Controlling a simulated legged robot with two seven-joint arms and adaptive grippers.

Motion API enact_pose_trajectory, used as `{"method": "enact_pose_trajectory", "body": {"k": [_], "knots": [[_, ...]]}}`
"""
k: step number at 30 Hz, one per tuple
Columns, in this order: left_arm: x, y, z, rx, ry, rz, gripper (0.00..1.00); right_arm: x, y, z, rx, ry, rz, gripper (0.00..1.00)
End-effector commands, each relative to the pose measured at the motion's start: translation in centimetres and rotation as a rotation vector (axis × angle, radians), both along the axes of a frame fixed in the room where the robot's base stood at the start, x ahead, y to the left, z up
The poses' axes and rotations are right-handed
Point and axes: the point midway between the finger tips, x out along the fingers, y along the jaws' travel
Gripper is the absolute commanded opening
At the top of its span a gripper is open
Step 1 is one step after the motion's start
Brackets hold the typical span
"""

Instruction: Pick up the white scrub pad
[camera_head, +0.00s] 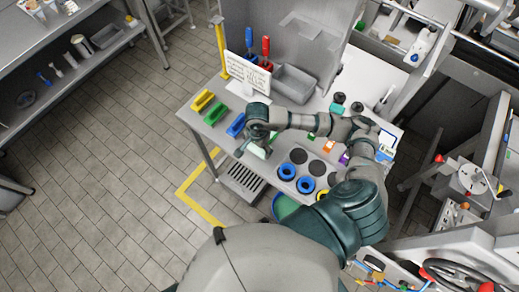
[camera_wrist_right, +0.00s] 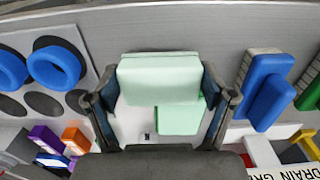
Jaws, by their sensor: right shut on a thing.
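The white scrub pad (camera_wrist_right: 158,78), a pale whitish-mint block, sits between the two fingers of my right gripper (camera_wrist_right: 160,100) in the right wrist view. The fingers are shut on its two ends. A light green pad (camera_wrist_right: 180,119) lies below it, partly covered by it. In the head view my right gripper (camera_head: 254,147) is over the front of the grey table, with a pale bit of the pad (camera_head: 259,151) showing. My left gripper is not in view.
Yellow (camera_head: 202,100), green (camera_head: 214,112) and blue (camera_head: 236,125) brushes lie left of the gripper. Blue rings (camera_head: 287,171) lie to its right, near dark round spots. A white sign (camera_head: 247,73) and grey bin (camera_head: 294,83) stand farther back.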

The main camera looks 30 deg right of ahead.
Motion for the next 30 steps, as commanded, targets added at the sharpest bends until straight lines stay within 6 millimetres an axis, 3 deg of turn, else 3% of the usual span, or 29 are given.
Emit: {"method": "enact_pose_trajectory", "body": {"k": [1,9,18,24,30], "knots": [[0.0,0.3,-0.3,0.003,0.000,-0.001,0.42,0.1,0.1,0.8,0.000,-0.006,0.002,0.59],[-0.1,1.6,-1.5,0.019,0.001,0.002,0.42,-2.8,5.7,1.2,0.008,-0.003,0.010,0.59],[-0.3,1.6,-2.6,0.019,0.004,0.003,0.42,-6.1,11.9,2.0,0.008,-0.003,0.005,0.59],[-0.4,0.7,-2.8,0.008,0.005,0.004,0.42,-7.1,13.8,2.3,0.005,-0.002,0.003,0.59],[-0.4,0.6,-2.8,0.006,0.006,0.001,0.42,-7.2,14.1,2.4,0.005,-0.001,0.000,0.59]]}}
